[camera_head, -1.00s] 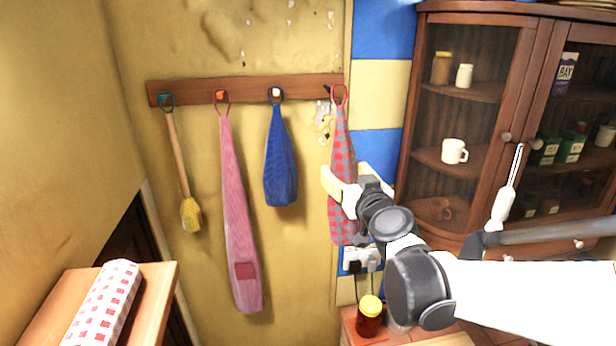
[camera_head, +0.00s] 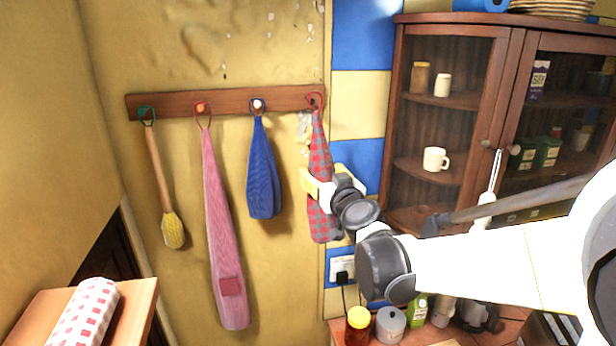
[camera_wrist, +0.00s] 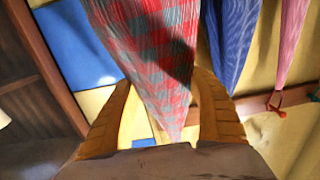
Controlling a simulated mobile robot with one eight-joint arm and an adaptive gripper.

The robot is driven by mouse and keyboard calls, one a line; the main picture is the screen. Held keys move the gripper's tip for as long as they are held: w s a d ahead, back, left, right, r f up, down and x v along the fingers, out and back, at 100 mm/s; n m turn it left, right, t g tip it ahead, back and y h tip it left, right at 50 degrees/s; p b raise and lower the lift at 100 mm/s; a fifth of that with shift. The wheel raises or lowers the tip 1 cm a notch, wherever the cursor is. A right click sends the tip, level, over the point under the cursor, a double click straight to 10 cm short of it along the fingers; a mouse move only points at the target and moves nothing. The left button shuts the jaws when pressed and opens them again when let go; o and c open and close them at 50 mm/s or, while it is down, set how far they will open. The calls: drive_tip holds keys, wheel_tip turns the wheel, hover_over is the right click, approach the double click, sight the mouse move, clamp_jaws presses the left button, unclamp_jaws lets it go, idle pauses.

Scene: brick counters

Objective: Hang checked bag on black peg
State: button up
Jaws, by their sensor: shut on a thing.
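The red-and-grey checked bag (camera_head: 319,150) hangs down at the right end of the wooden peg rail (camera_head: 230,102). Its red loop (camera_head: 316,96) overlaps the dark peg (camera_head: 311,101) at that end; I cannot tell whether the loop is hooked over it. My gripper (camera_head: 318,187) is shut on the bag around its middle, reaching in from the right. In the wrist view, the bag (camera_wrist: 150,50) passes between my yellow fingers (camera_wrist: 165,100) and narrows toward the lower edge; its loop is hidden there.
Left along the rail hang a blue bag (camera_head: 263,175), a pink bag (camera_head: 222,230) and a yellow brush (camera_head: 172,230). A glass-fronted cabinet (camera_head: 400,110) stands right. Below, a counter holds a yellow-lidded jar (camera_head: 357,325) and a grey pot (camera_head: 390,325). A socket (camera_head: 341,268) is beneath the bag.

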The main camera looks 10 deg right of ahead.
drive_tip(key=shift+w+f, duration=0.1)
drive_tip(key=shift+w, duration=1.9)
drive_tip(key=shift+w+f+b, duration=0.6)
drive_tip(key=shift+f+b, duration=0.05)
drive_tip(key=shift+b, duration=0.2)
drive_tip(key=o, duration=1.3)
drive_tip(key=shift+s, duration=0.1)
